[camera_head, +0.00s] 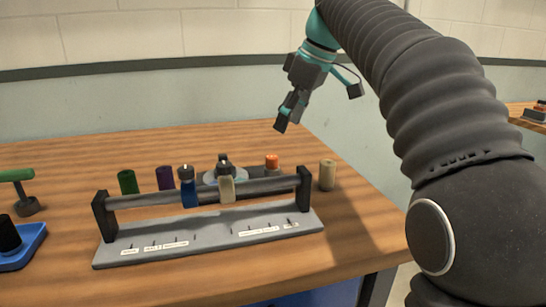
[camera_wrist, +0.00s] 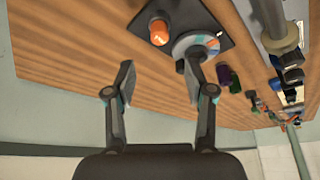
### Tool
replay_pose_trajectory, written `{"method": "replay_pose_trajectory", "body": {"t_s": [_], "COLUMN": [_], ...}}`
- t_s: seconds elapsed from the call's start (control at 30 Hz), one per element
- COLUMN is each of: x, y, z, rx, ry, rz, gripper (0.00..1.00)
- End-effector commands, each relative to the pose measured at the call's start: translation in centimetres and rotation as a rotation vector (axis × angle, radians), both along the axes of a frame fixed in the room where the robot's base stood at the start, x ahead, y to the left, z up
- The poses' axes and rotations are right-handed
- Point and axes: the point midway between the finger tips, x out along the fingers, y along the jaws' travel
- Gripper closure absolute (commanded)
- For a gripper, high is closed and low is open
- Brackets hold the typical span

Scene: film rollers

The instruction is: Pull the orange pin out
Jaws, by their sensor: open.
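The orange pin (camera_head: 272,162) stands behind the right part of the roller rack in the head view. In the wrist view the orange pin (camera_wrist: 159,32) sits on a dark plate (camera_wrist: 189,17), beside a round disc with coloured sectors (camera_wrist: 198,44). My gripper (camera_head: 283,117) is above the table, higher than the pin and apart from it, in the head view. In the wrist view my gripper (camera_wrist: 159,75) has its two fingers spread with nothing between them. The pin lies beyond the fingertips. The pin's lower part is hidden behind the rack in the head view.
A grey rack (camera_head: 210,242) with a horizontal bar carries a blue roller (camera_head: 188,190) and a cream roller (camera_head: 227,189). Green (camera_head: 127,182), purple (camera_head: 165,178) and beige (camera_head: 327,175) cylinders stand nearby. A blue tray (camera_head: 24,251) is at left. The table's back right is clear.

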Motion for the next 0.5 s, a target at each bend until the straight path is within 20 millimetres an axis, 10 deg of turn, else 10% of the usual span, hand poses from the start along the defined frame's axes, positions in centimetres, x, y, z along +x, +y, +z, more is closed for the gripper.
{"method": "replay_pose_trajectory", "body": {"t_s": [0.5], "x": [1.6], "y": [3.1], "z": [-8.2], "rx": [0.001], "ry": [0.001], "rz": [0.003], "gripper": [0.46]}}
